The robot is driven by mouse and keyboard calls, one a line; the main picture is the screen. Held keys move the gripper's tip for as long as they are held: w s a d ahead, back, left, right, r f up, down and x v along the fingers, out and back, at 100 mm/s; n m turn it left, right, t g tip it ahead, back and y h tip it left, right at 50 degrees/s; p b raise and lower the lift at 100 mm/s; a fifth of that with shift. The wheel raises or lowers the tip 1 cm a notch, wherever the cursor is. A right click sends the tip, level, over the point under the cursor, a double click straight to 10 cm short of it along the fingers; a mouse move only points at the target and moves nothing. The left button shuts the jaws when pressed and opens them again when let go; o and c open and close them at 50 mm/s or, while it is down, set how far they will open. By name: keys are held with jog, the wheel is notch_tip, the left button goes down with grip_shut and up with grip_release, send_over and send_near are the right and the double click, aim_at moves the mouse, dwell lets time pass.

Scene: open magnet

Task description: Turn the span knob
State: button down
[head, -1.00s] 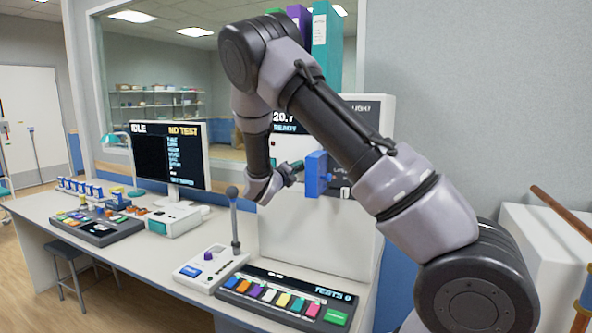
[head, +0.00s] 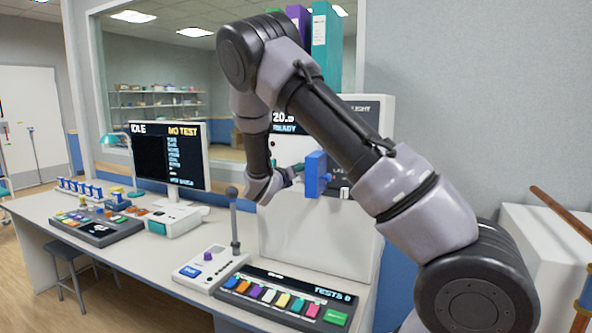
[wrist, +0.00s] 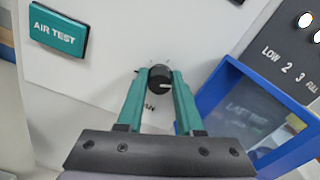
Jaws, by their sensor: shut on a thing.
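The span knob (wrist: 158,76) is a small round black knob with a white pointer mark, on the white panel in the wrist view. The mark points roughly to the right. The letters "AN" show just below it, the rest of the label hidden by a finger. My gripper (wrist: 160,80) has its two green fingers closed on the knob, one on each side. In the head view my gripper (head: 297,168) is at the front of the white instrument (head: 320,235), and the knob is hidden there. The readout (head: 284,118) shows "READY" under a number starting with 20, partly covered by my arm.
A blue-framed box (wrist: 205,92) stands out from the panel close to the right finger. A green "AIR TEST" button (wrist: 59,34) is at upper left, and a "LOW 2 3 FULL" selector panel (wrist: 290,60) at upper right.

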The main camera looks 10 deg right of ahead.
jog(key=shift+m, duration=0.8)
jog(key=c, duration=0.5)
grip_release()
jog(key=shift+c, duration=0.2)
jog(key=v, duration=1.1)
